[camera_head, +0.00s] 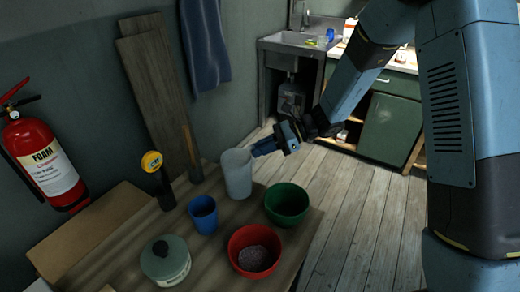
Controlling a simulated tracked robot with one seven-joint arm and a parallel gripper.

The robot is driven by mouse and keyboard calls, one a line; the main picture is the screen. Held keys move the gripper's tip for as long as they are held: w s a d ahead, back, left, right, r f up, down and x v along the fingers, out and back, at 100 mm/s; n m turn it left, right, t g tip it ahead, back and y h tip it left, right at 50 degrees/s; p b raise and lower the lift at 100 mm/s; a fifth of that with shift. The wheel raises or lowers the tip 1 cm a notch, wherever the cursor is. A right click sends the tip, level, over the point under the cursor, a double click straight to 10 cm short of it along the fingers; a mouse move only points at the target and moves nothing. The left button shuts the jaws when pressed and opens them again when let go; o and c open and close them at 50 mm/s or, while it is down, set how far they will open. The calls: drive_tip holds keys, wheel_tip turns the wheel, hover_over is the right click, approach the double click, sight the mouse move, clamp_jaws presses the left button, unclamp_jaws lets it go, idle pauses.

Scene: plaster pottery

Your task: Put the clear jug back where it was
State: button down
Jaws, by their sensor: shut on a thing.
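The clear jug (237,174) is a tall, cloudy, translucent vessel at the back right part of the wooden table. It looks upright. My gripper (257,150) reaches in from the right and is shut on the jug near its upper right side. The fingertips are small and partly hidden against the jug. I cannot tell whether the jug's base touches the table.
On the table (215,265) stand a blue cup (203,215), a green bowl (286,205), a red bowl (254,241) with grainy contents, a lidded pot (165,260) and a yellow-topped gauge (153,162). Planks (160,90) lean on the wall behind.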

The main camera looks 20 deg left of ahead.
drive_tip(key=shift+f, duration=0.2)
drive_tip(key=c, duration=1.1)
unclamp_jaws()
drive_tip(key=v, duration=1.2)
